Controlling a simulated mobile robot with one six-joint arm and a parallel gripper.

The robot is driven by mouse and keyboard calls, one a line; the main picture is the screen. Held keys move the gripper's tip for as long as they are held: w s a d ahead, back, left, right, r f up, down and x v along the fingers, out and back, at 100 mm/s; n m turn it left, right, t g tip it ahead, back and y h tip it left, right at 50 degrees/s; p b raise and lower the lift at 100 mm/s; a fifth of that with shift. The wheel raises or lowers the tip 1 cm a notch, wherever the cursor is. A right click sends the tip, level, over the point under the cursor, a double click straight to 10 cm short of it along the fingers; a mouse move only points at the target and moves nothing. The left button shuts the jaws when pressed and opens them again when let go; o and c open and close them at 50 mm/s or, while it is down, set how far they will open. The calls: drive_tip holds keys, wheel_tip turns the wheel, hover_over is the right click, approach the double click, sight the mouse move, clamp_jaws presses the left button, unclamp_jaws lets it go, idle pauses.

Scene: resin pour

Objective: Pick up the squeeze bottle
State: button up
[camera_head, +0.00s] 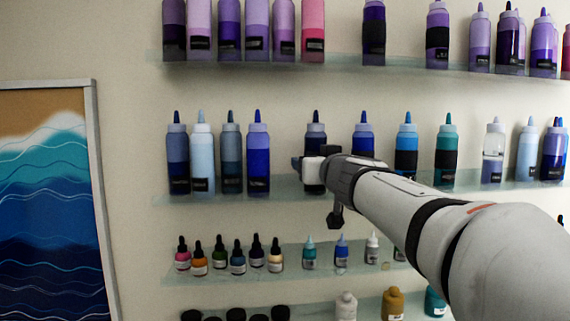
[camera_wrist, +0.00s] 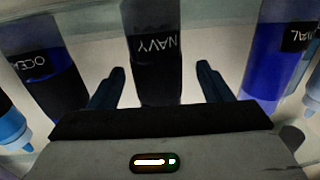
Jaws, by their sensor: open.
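Several squeeze bottles stand upright on the middle glass shelf in the head view. One dark navy bottle (camera_head: 316,133) is just behind the end of my arm, which hides its lower part. In the wrist view, which is upside down, this bottle (camera_wrist: 155,45) carries a black label reading NAVY. My gripper (camera_wrist: 160,72) is open, with one dark finger on each side of the navy bottle in the picture. Gaps show between the bottle and both fingers. In the head view my gripper (camera_head: 310,172) is small and partly hidden by my wrist.
A bottle with an OCEAN-like label (camera_wrist: 45,65) and a bright blue bottle (camera_wrist: 275,55) flank the navy one. The glass shelf (camera_head: 285,189) runs beneath; another shelf (camera_head: 340,66) is above. Small dropper bottles (camera_head: 238,258) stand below. A framed wave painting (camera_head: 50,200) hangs left.

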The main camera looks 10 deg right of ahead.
drive_tip(key=w, duration=0.4)
drive_tip(key=shift+a+r, duration=0.1)
drive_tip(key=shift+r, duration=0.1)
drive_tip(key=shift+c, duration=0.2)
drive_tip(key=c, duration=1.1)
drive_tip(key=shift+c, duration=0.2)
drive_tip(key=shift+r, duration=0.15)
